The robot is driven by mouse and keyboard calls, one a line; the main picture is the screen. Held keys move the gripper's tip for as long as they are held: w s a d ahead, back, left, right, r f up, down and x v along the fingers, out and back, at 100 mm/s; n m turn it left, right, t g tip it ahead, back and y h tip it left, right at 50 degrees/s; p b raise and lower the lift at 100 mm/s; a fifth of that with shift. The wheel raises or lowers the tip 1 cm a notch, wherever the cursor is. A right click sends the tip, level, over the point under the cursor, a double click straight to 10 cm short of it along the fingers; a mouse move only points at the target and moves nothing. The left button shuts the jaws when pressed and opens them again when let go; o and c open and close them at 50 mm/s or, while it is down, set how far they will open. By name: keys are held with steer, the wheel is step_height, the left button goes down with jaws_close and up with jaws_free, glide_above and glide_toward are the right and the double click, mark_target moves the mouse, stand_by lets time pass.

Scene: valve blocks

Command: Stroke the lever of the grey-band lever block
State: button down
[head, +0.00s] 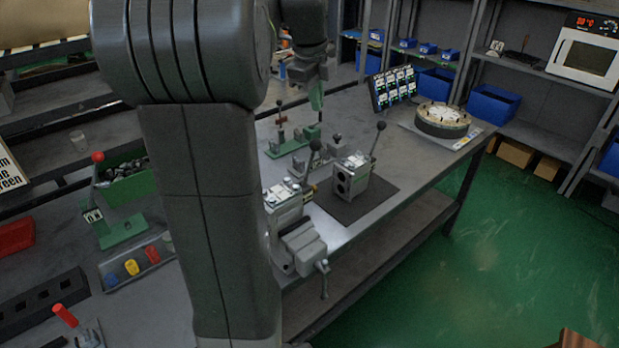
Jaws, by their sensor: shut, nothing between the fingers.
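A grey lever block (352,182) stands upright on a dark mat on the bench. It has two dark round ports on its front face, and its black-knobbed lever (375,140) tilts up to the right. The band colours are too small to tell surely, so I cannot say which block is the grey-band one. My gripper (316,100) is small in view, shut and empty, pointing down behind the blocks and apart from both levers.
A grey vise (303,247) sits at the bench's front edge. A green-based lever fixture (290,143) stands behind the blocks. A round dial-like fixture (442,120) and a tilted panel (394,88) are at the back right. Bare bench lies right of the mat.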

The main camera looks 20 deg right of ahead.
mark_target(320, 141)
stand_by(0.9)
steer(key=x, duration=0.9)
steer(key=shift+a, duration=0.35)
steer(key=s+a+f+h+b, duration=0.1)
steer(key=a, duration=0.1)
steer(key=s+a+f+b, duration=0.1)
steer(key=a+b, duration=0.1)
steer(key=s+a+f+t+h+b, duration=0.1)
steer(key=a+f, duration=0.1)
steer(key=a, duration=0.1)
steer(key=shift+h+b, duration=0.3)
steer(key=shift+b, duration=0.1)
steer(key=v, duration=0.6)
steer(key=shift+r, duration=0.25)
